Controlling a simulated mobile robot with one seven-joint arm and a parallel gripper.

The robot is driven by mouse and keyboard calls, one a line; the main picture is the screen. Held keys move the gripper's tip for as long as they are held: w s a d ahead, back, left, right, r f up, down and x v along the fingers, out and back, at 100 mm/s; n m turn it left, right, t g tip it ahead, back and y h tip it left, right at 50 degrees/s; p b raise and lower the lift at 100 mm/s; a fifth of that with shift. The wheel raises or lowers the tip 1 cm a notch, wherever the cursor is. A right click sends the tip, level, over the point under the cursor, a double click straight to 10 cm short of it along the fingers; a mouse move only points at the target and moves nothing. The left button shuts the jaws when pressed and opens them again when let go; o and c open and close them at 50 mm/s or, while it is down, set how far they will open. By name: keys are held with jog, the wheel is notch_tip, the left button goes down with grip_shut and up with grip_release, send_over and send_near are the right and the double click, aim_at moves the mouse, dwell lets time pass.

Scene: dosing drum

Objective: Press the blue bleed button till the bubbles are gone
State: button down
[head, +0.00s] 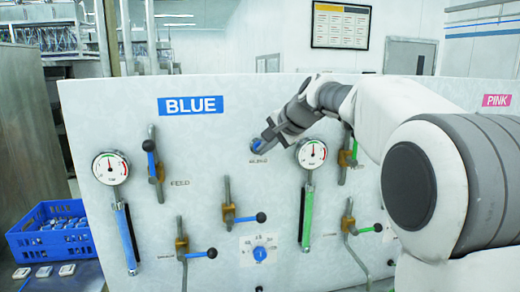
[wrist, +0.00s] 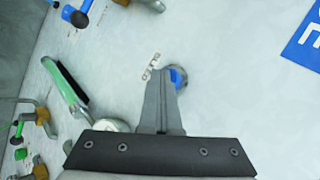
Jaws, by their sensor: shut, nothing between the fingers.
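The blue bleed button (head: 255,145) sits on the white panel, above a small label that seems to read BLEED. My gripper (head: 264,146) is shut and empty, its fingertips at the button and partly covering it. In the wrist view the shut fingers (wrist: 163,76) overlap the button (wrist: 178,77), whose blue face shows beside the tips. I cannot tell whether they touch it or whether it is pressed in. The blue sight tube (head: 127,238) hangs below the left gauge (head: 110,168); bubbles are too small to make out.
A BLUE sign (head: 191,106) tops this panel section; a PINK sign (head: 496,100) is at far right. Valve levers, a blue dial (head: 260,254), a green tube (head: 306,218) and a second gauge (head: 311,153) surround the button. A blue crate (head: 50,238) stands left.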

jog(key=shift+s+d+b, duration=0.2)
jog(key=shift+s+b, duration=0.2)
jog(key=shift+s, duration=0.4)
jog(key=shift+s+d+b, duration=0.25)
jog(key=shift+s+b, duration=0.45)
jog(key=shift+s, duration=0.55)
jog(key=shift+s+d+b, duration=0.25)
jog(key=shift+s+b, duration=0.45)
jog(key=shift+s, duration=0.5)
jog(key=s+d+f+n+g+h, duration=0.1)
jog(key=s+d+f+n, duration=0.2)
jog(key=s+f, duration=0.3)
jog(key=s+d+f+n+h, duration=0.2)
jog(key=s+f, duration=0.5)
jog(key=s, duration=0.8)
jog(key=s+d+f+n+g+h+b, duration=0.1)
jog(key=s+d+f, duration=0.4)
jog(key=s, duration=0.6)
jog(key=f+n+h, duration=0.1)
jog(key=n, duration=0.1)
jog(key=shift+s+d+f+n+g, duration=0.2)
jog(key=shift+d+n+g, duration=0.1)
jog(key=shift+d+n, duration=0.1)
